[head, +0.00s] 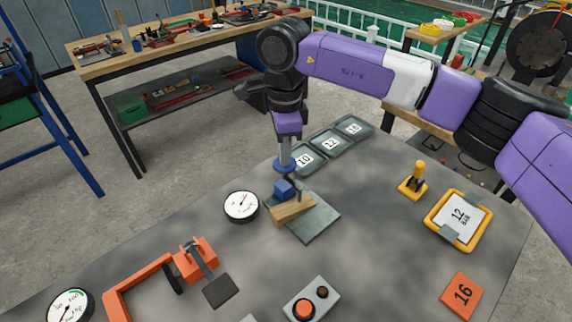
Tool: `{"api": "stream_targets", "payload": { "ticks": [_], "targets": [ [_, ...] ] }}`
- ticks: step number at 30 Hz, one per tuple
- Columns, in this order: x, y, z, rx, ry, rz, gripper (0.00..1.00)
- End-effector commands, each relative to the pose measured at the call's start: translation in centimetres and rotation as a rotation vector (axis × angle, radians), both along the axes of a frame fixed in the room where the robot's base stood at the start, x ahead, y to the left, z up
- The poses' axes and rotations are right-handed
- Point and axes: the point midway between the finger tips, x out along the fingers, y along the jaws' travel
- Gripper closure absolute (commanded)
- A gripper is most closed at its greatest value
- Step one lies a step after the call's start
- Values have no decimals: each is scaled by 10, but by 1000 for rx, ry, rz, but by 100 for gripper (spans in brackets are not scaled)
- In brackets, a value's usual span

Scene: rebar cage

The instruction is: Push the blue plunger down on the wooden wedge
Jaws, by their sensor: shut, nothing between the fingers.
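The wooden wedge (291,211) lies on a grey plate (318,222) near the middle of the table. The blue plunger has a flat blue disc (284,166) at the top and a blue block (284,189) lower down, over the wedge's upper side. My gripper (285,157) points down right above the disc. It is shut and holds nothing. Its tips look at or very near the disc, but I cannot tell whether they touch. The fingertips and the part between disc and block are small and partly hidden.
A round gauge (241,206) stands left of the wedge. Numbered grey trays (331,143) lie behind it. An orange clamp (196,259) and a grey button box (309,299) are in front. A yellow lever (414,181) stands to the right. The table between wedge and lever is clear.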

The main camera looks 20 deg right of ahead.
Motion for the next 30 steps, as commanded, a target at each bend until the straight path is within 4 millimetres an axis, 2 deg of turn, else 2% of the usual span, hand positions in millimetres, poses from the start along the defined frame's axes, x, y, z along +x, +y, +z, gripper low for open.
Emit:
{"api": "stream_targets", "payload": {
  "ticks": [15,30],
  "targets": [
    [0,0,-11,-1,2,0,100],
    [0,-1,-6,-2,2,0,100]
  ]
}}
